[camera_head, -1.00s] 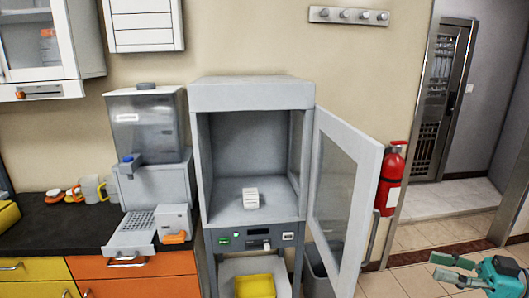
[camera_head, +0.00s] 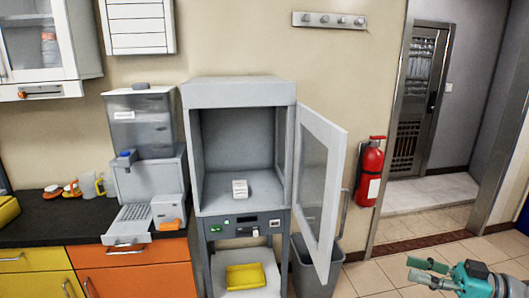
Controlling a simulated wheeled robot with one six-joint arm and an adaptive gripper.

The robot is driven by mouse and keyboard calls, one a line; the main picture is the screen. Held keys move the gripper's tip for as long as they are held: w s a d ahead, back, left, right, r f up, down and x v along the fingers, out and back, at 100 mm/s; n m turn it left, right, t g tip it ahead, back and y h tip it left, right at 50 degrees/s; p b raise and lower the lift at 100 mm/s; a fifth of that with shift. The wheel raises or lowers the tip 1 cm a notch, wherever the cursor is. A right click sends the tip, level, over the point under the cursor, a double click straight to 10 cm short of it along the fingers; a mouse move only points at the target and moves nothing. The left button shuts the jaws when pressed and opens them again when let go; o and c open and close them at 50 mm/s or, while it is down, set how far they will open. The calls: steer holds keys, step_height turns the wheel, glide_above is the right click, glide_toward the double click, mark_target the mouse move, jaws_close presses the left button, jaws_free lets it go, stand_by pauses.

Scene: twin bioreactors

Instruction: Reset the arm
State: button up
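My gripper (camera_head: 411,268) is at the lower right, teal with two grey-green fingers pointing left. The fingers are apart with nothing seen between them, so it looks open. It is in front of the tiled floor, right of the cabinet and clear of its door. The grey cabinet (camera_head: 240,93) stands in the middle with its glass door (camera_head: 318,185) swung open to the right. A small white block-like item (camera_head: 240,189) sits on the cabinet floor. The rest of my arm is mostly out of the picture.
A yellow tray (camera_head: 246,277) lies on the shelf below the cabinet. A grey bin (camera_head: 309,275) stands behind the open door. A red fire extinguisher (camera_head: 370,172) hangs on the wall. A dispenser machine (camera_head: 142,130) stands on the dark counter (camera_head: 60,220). Tiled floor is free at right.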

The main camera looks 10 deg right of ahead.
steer(key=w+a+f+m+t+h, duration=0.1)
steer(key=a+f+m+t+h, duration=0.15)
steer(key=a+f+m, duration=0.4)
steer(key=w+a+f+m+t+h, duration=0.1)
steer(key=a+f+m+h, duration=0.15)
steer(key=f, duration=0.75)
steer(key=s+a+f+m+h, duration=0.25)
steer(key=s+a+f, duration=0.2)
steer(key=f, duration=0.25)
steer(key=s+a+f+m+h, duration=0.2)
steer(key=s+a+f+h, duration=0.25)
steer(key=f, duration=0.25)
steer(key=s+a+f+g+h, duration=0.1)
steer(key=s+h, duration=0.1)
steer(key=s, duration=0.6)
steer(key=s+a+f+h, duration=0.1)
steer(key=s, duration=0.7)
steer(key=s+a+r+n+t, duration=0.2)
steer(key=s+r+n, duration=0.1)
steer(key=s+r, duration=0.9)
steer(key=shift+s+a, duration=0.2)
steer(key=shift+s, duration=0.45)
